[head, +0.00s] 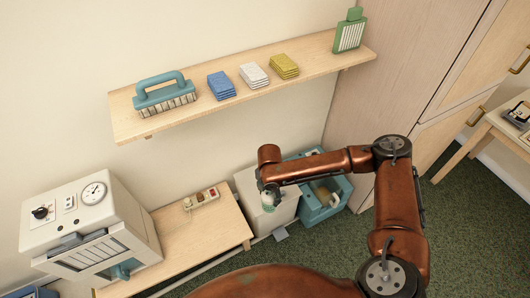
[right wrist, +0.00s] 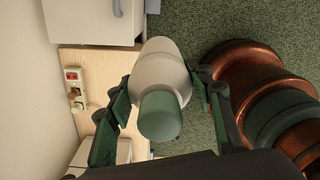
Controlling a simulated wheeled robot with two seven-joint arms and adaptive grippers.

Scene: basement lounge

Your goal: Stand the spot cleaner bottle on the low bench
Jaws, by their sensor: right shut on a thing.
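The spot cleaner bottle, white with a green cap, lies between the fingers of my right gripper (right wrist: 162,92) in the right wrist view (right wrist: 160,66). The gripper is shut on its body. In the head view my right gripper (head: 269,193) is small and partly hidden by its own arm, in front of a white box and just right of the bench end. The low bench (head: 215,238) is pale wood at lower left; it also shows in the right wrist view (right wrist: 88,62). My left gripper is not in view.
A power strip (head: 201,199) lies along the bench's back. A cream machine with a dial (head: 85,215) fills its left part. A white box (head: 285,211) and a teal crate (head: 318,208) stand right of the bench.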

